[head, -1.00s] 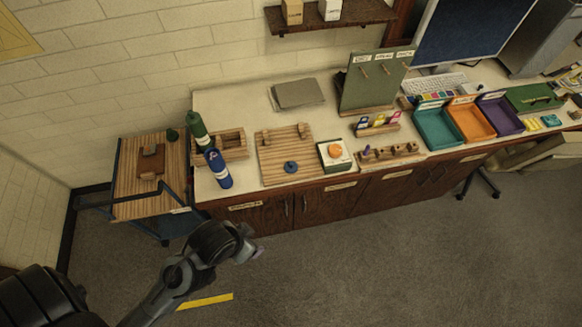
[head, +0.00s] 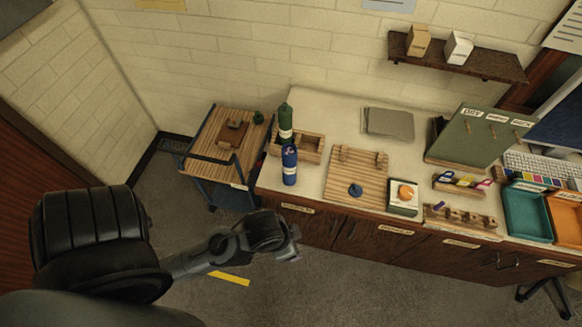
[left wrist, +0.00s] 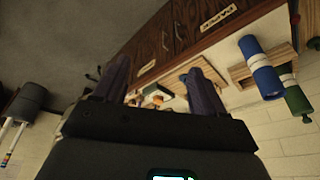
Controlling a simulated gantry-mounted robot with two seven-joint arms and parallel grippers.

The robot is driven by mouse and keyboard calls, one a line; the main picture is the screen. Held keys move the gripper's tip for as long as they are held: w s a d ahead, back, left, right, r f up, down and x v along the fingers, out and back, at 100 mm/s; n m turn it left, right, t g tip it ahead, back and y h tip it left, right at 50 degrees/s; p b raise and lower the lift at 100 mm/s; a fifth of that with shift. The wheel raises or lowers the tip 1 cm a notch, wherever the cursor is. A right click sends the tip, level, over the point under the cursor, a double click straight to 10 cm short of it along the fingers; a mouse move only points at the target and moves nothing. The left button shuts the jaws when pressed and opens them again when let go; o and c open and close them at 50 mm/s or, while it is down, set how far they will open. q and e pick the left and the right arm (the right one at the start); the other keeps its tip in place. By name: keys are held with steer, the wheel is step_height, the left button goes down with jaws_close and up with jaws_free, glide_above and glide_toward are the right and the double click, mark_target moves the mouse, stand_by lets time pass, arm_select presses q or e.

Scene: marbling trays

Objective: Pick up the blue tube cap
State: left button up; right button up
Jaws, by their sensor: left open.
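The blue tube cap (head: 356,190) lies on the slatted wooden board (head: 340,185) on the counter, near its front edge. The blue tube (head: 289,168) stands upright to its left, in front of a green tube (head: 285,122). My left gripper (head: 296,243) is in front of the counter, over the floor, apart from the cap and to its lower left. In the left wrist view its fingers (left wrist: 158,68) are spread with nothing held between them.
A white box with an orange knob (head: 404,197) stands right of the board, beside a wooden holder (head: 460,217). A cart (head: 203,160) with a green cap (head: 258,117) stands at left. Floor before the counter is clear.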

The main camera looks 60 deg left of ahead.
stand_by(0.4)
arm_select(q)
steer(key=o, duration=0.4)
steer(key=shift+w, duration=0.1)
